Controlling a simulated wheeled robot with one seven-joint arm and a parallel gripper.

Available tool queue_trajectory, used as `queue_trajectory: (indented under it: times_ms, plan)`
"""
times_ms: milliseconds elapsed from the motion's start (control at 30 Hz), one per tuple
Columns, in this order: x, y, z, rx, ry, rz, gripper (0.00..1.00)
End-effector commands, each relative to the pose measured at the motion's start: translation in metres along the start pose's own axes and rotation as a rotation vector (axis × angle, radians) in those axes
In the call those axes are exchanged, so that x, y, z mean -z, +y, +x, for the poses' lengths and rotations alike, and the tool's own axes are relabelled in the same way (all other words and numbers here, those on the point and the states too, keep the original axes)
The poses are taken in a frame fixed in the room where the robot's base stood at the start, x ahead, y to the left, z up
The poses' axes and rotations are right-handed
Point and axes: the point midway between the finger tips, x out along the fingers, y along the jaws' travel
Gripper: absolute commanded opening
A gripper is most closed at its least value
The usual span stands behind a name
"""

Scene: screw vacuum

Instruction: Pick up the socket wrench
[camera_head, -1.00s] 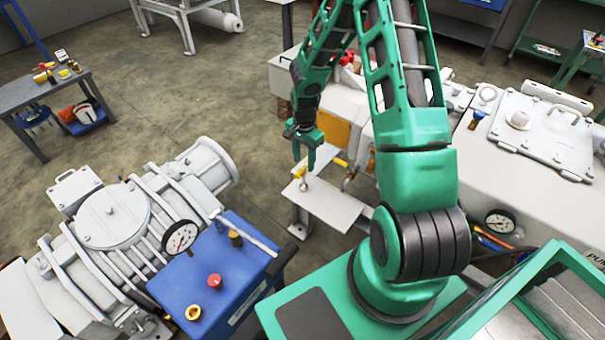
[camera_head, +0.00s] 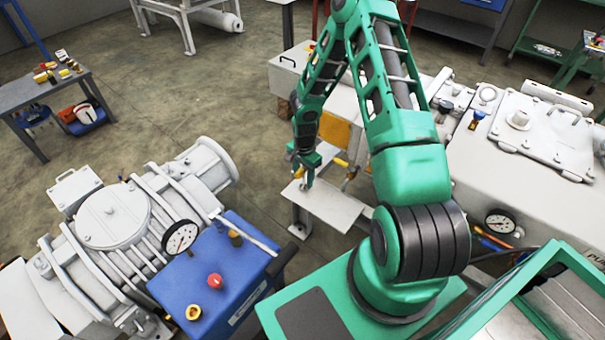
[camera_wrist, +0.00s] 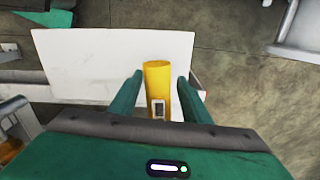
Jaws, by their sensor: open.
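The socket wrench shows as a yellow cylinder (camera_wrist: 157,78) with a small dark and pale fitting near its lower end in the wrist view. It is at the small white table (camera_head: 335,208). My gripper (camera_wrist: 160,88) is open, with one finger on each side of the yellow part. Gaps show between the part and both fingers. In the head view, my gripper (camera_head: 308,178) points down over the left end of the table and mostly hides the wrench. I cannot see how its lower end rests.
A white machine (camera_head: 540,150) with a gauge stands right of the table, with a yellow valve handle (camera_head: 341,162) near the table. A blue box (camera_head: 220,265) and a grey-white pump (camera_head: 115,215) stand at the lower left. The floor left of the table is clear.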

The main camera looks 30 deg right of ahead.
Motion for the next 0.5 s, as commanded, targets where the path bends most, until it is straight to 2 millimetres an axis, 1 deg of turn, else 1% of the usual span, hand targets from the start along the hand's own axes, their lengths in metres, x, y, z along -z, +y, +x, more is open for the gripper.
queue_trajectory:
  times_ms: [33, 100, 333, 367, 400, 467, 500]
  plan:
    - [-0.0002, 0.0004, 0.0045, -0.001, -0.001, 0.000, 0.43]
    - [0.0000, 0.0003, 0.0072, -0.001, 0.000, 0.000, 0.43]
    - [0.0004, 0.0001, 0.0078, 0.000, 0.001, 0.000, 0.43]
    - [0.0005, 0.0002, 0.0078, 0.000, 0.001, 0.000, 0.39]
    - [0.0004, 0.0002, 0.0078, 0.000, 0.001, 0.000, 0.29]
    - [0.0005, 0.0002, 0.0077, 0.000, 0.001, 0.000, 0.15]
    - [0.0005, 0.0002, 0.0077, 0.000, 0.001, 0.000, 0.05]
